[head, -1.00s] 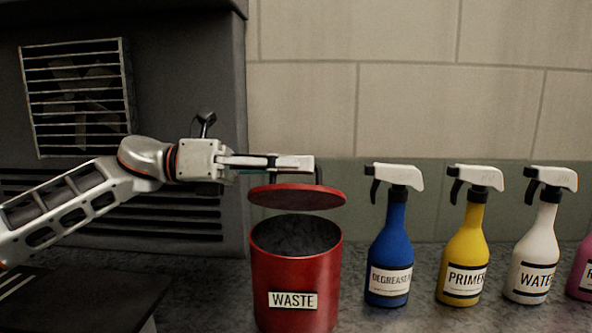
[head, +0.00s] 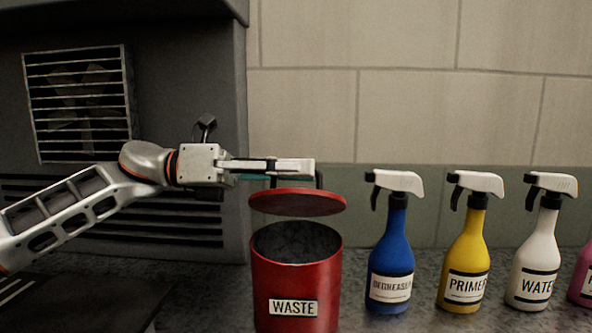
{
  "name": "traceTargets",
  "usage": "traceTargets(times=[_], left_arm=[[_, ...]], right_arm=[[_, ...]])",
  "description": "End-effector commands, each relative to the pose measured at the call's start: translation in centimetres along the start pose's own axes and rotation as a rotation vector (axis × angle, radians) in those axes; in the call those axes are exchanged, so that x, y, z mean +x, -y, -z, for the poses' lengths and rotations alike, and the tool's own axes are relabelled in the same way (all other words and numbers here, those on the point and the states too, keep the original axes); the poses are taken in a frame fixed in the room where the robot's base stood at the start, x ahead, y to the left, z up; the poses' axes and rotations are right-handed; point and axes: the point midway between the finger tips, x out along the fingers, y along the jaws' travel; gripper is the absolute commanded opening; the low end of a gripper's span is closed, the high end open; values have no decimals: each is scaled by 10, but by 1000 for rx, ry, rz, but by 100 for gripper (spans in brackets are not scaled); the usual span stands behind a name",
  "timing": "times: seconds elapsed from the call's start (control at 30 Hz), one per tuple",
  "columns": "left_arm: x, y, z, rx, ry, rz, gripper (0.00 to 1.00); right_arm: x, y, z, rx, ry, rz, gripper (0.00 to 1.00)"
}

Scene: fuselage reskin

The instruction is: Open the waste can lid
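The red waste can (head: 296,292), labelled WASTE, stands upright on the counter with its top open and its dark inside showing. Its round red lid (head: 298,203) is in the air just above the can, apart from the rim and roughly level. My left gripper (head: 312,171) reaches in from the left above the lid. It appears shut on the lid's dark handle, and the lid hangs below the fingers. The exact finger contact is partly hidden. My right gripper is not in view.
A blue degreaser bottle (head: 391,262) stands close to the can's right. A yellow primer bottle (head: 464,258), a white water bottle (head: 534,262) and a cut-off pink bottle (head: 582,278) follow. A dark vented machine (head: 190,90) stands behind my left arm.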

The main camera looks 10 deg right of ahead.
Motion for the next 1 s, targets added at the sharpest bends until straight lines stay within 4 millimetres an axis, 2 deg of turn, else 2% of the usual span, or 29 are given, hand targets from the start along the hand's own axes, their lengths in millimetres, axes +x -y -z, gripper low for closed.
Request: traceTargets(times=[0.17, 0.4, 0.6, 0.8, 1.0], left_arm=[[-22, -1, -1, 0, 3, -4, 23], [-71, -1, 0, -2, 3, -4, 23], [-103, 0, -1, -1, 3, -1, 23], [-118, 0, 0, 1, 1, -1, 23], [-119, 0, 0, 0, 1, 0, 23]], right_arm=[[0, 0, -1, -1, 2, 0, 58], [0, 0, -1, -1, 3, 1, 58], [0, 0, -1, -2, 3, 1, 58], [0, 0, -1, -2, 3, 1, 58], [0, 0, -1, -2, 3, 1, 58]])
